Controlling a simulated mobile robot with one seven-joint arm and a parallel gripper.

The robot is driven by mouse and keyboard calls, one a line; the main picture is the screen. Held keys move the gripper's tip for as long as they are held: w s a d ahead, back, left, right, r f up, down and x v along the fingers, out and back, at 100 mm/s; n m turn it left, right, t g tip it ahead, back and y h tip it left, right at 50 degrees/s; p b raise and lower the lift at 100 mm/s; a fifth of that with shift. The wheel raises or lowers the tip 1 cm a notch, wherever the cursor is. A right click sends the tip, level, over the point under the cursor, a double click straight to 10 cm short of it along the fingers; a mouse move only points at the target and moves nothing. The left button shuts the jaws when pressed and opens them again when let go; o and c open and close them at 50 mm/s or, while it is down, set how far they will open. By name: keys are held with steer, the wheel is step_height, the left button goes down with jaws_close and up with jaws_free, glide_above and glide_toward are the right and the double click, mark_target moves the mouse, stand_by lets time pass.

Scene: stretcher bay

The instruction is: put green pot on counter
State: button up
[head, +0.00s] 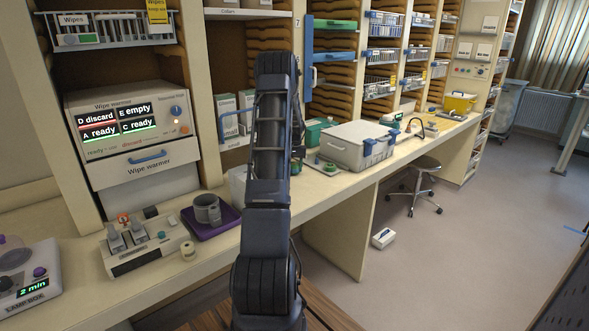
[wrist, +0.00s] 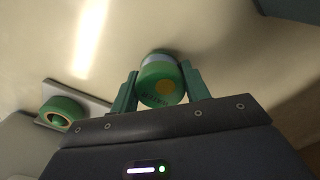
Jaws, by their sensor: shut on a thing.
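I cannot tell whether the pot touches the counter. In the head view my arm hides the gripper and the pot. The long cream counter (head: 228,268) runs from lower left to upper right there.
A green ring-shaped item (wrist: 62,112) lies on a pale plate left of the pot. In the head view, a grey lidded box (head: 350,146) stands right of my arm. A purple tray (head: 208,228) with a grey mug (head: 207,208) is to its left. Shelves stand behind.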

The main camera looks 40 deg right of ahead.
steer(key=shift+f, duration=0.35)
steer(key=shift+f, duration=0.1)
steer(key=o, duration=1)
